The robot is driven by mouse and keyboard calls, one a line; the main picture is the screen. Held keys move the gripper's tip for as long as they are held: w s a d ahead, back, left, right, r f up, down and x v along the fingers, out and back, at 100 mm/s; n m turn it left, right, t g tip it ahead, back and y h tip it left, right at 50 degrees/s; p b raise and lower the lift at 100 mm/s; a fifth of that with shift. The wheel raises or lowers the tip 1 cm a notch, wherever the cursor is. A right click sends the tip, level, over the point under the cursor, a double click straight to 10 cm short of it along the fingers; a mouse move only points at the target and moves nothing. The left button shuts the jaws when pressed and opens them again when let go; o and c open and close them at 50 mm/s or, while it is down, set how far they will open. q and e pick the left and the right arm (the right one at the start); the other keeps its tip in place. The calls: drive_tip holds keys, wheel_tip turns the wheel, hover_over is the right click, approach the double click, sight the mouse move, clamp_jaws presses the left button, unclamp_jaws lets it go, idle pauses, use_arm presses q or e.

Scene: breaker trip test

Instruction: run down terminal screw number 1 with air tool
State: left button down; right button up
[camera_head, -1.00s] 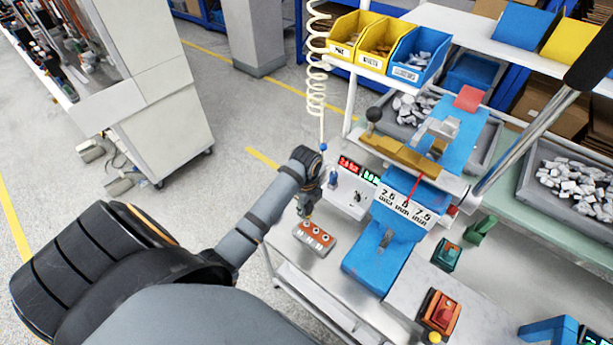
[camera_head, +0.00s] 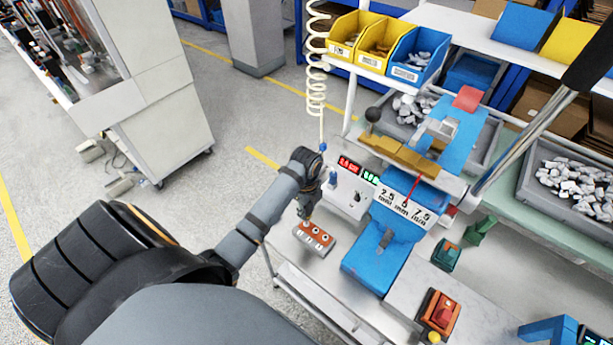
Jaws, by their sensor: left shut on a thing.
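An orange-topped terminal block (camera_head: 315,238) with several round screws lies on the bench near its left edge. My left gripper (camera_head: 307,211) is at the block's back left end, pointing down, shut on the air tool. The tool is mostly hidden by the gripper and wrist; a white coiled hose (camera_head: 318,75) with a blue fitting (camera_head: 323,147) runs up from there. The tool's tip is too small to tell whether it touches a screw. My right gripper is not in view.
A white box with red and green displays (camera_head: 352,188) stands just right of the gripper. Red (camera_head: 440,308) and green (camera_head: 446,255) button boxes are on the right. Yellow and blue bins (camera_head: 420,55) stand behind.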

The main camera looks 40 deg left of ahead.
use_arm(q)
drive_tip(key=shift+s+f, duration=0.1)
drive_tip(key=shift+f, duration=0.15)
idle(0.8)
drive_tip(key=shift+r, duration=0.1)
idle(0.6)
drive_tip(key=shift+r, duration=3.55)
